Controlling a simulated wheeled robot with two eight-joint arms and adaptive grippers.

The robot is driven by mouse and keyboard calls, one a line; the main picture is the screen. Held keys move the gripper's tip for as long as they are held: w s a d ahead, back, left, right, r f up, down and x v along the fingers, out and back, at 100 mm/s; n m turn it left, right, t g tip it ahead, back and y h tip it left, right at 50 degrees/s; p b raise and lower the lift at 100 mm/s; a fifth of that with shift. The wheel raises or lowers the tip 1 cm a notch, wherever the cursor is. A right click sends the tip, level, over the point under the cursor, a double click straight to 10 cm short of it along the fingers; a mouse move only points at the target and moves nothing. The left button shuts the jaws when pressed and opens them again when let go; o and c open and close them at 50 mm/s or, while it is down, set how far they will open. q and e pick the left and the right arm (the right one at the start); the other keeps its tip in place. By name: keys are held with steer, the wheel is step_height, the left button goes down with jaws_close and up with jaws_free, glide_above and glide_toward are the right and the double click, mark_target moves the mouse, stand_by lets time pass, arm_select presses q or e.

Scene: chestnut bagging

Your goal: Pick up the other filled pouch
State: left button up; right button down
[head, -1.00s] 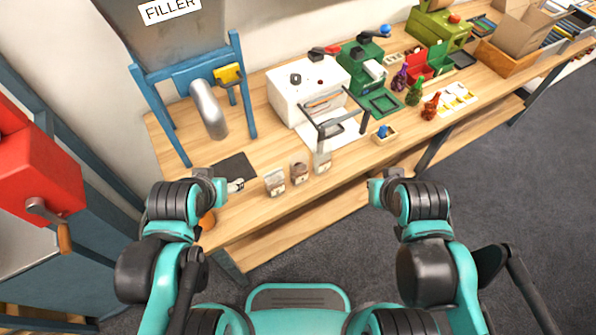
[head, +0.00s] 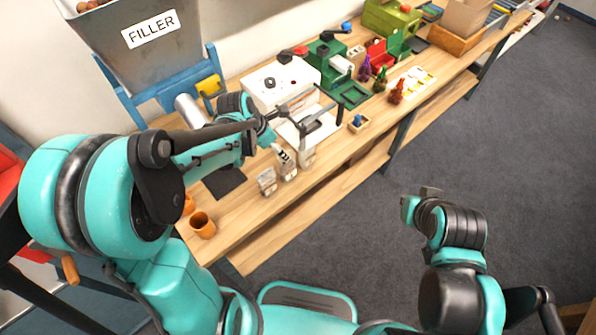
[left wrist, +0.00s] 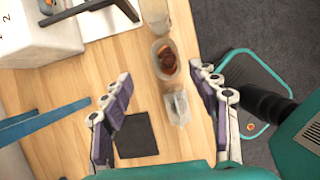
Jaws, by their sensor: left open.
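Three small clear pouches stand in a row on the wooden table: a near one (head: 267,181), a middle one (head: 288,172) and a far one (head: 306,158). In the left wrist view the middle pouch (left wrist: 165,60) is open at the top with brown chestnuts inside; the near pouch (left wrist: 177,106) looks pale, and the far pouch (left wrist: 154,14) is cut by the frame edge. My left gripper (head: 283,153) is above the middle pouch; in the wrist view its open fingers (left wrist: 160,75) lie either side of that pouch, with nothing held. My right gripper (head: 422,200) is over the floor, away from the table.
A white machine (head: 262,90) with a dark frame (head: 318,120) stands just behind the pouches. A black mat (head: 224,181) and orange cups (head: 202,226) are to the left. The filler hopper (head: 150,45) is at the back left.

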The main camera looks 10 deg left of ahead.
mark_target(287, 167)
arm_select(q)
steer(key=shift+w+d+f, duration=0.15)
steer(key=shift+f, duration=0.25)
steer(key=shift+b+x, duration=0.5)
steer(key=shift+x, duration=0.5)
steer(key=b+x, duration=0.1)
steer(key=x, duration=0.1)
steer(key=s+b+x, duration=0.1)
steer(key=x, duration=0.2)
steer(key=shift+d+f, duration=0.1)
steer(key=shift+d, duration=0.1)
steer(key=shift+w+f, duration=0.15)
steer(key=shift+f, duration=0.05)
steer(key=shift+r, duration=0.1)
jaws_close()
